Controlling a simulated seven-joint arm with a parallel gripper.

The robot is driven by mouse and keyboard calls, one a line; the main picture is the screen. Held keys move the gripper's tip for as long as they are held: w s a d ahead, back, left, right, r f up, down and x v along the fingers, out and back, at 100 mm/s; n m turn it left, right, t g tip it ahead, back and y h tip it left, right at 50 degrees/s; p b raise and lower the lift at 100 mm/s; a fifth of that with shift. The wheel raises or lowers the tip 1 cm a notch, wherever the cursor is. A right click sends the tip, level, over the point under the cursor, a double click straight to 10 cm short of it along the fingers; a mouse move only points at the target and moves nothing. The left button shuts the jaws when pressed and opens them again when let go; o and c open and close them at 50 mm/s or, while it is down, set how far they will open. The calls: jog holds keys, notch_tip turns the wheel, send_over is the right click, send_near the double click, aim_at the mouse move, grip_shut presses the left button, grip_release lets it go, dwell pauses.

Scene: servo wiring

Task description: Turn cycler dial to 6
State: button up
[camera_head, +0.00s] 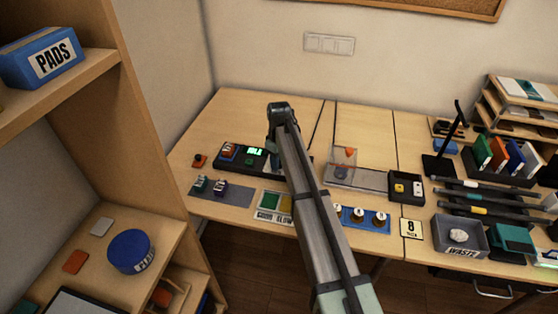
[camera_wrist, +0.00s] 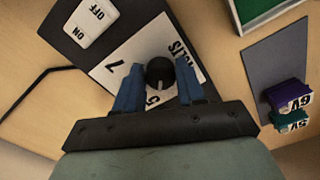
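The black cycler dial (camera_wrist: 160,72) shows in the wrist view as a round knob on a white number plate (camera_wrist: 112,66). A light pointer line on the knob faces the bottom of the picture, near the 5. My gripper (camera_wrist: 161,72) has its two blue fingers on either side of the dial. The fingers are very close to it, and I cannot tell whether they touch. In the head view my gripper (camera_head: 278,113) and arm hide the dial.
A white ON/OFF switch (camera_wrist: 92,22) is beside the plate. Purple and teal servos (camera_wrist: 288,97) stand on a grey mat (camera_wrist: 262,72) at right. In the head view, a black box with a lit green display (camera_head: 256,151) stands left of my arm. A clear-walled box (camera_head: 343,157) is at right.

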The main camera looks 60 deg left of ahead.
jog(key=c, duration=0.6)
jog(key=shift+m, duration=0.3)
jog(key=m, duration=0.9)
jog(key=shift+s, duration=0.15)
dwell(0.5)
jog(key=o, duration=1)
jog(key=shift+o, duration=0.2)
